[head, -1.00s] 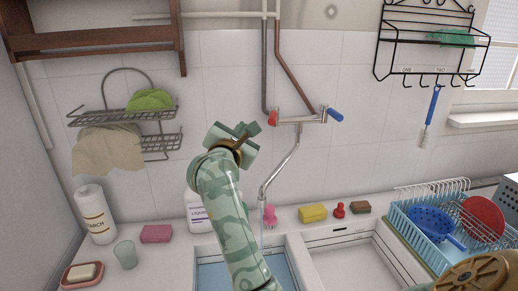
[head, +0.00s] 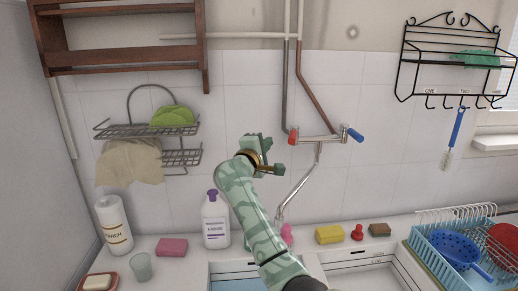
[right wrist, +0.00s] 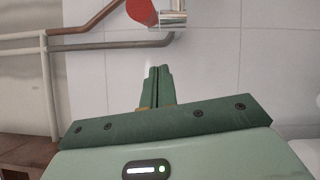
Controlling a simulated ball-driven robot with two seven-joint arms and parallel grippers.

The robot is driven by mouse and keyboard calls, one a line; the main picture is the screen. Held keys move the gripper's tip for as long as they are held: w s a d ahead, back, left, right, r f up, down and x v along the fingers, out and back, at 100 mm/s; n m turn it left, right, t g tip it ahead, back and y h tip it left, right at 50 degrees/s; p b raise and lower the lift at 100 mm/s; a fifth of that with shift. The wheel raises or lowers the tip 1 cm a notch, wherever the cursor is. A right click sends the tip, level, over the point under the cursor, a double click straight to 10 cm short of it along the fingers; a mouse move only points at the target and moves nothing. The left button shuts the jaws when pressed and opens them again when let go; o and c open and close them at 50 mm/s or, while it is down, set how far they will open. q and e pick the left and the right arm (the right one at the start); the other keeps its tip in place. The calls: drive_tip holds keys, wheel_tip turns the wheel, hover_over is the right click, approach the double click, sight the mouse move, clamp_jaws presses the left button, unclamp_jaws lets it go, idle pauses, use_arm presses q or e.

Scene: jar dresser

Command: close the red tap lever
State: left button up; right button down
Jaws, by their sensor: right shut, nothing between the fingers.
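The wall tap (head: 317,138) is a chrome bar with a long spout hanging down. The red tap lever (head: 293,136) is at its left end and a blue lever (head: 356,135) at its right end. My right gripper (head: 268,156) is to the left of the red lever and a little lower in the head view, apparently clear of it. In the right wrist view its fingers (right wrist: 158,86) are together and empty, and the red lever (right wrist: 142,11) shows beyond them at the top edge, partly cut off. My left gripper is not in view.
Pipes (head: 286,80) run down the wall to the tap. A wire rack (head: 150,130) with a cloth hangs at left. A liquid bottle (head: 216,222), sponges and a pink item stand on the counter below. A dish rack (head: 440,265) is at right.

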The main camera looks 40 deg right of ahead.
sight(293, 143)
drive_tip(key=s+d+p, duration=0.2)
drive_tip(key=d, duration=0.1)
drive_tip(key=shift+s+r, duration=0.35)
drive_tip(key=shift+w, duration=0.1)
drive_tip(key=s+b, duration=0.1)
drive_tip(key=b, duration=0.1)
drive_tip(key=s+d+b, duration=0.1)
drive_tip(key=b, duration=0.1)
drive_tip(key=shift+s+d+f, duration=0.15)
drive_tip(key=shift+d+f, duration=0.15)
drive_tip(key=shift+f, duration=0.1)
drive_tip(key=shift+s+d+r+b, duration=0.1)
drive_tip(key=shift+s+d+b, duration=0.15)
drive_tip(key=shift+b, duration=0.15)
drive_tip(key=shift+r, duration=0.35)
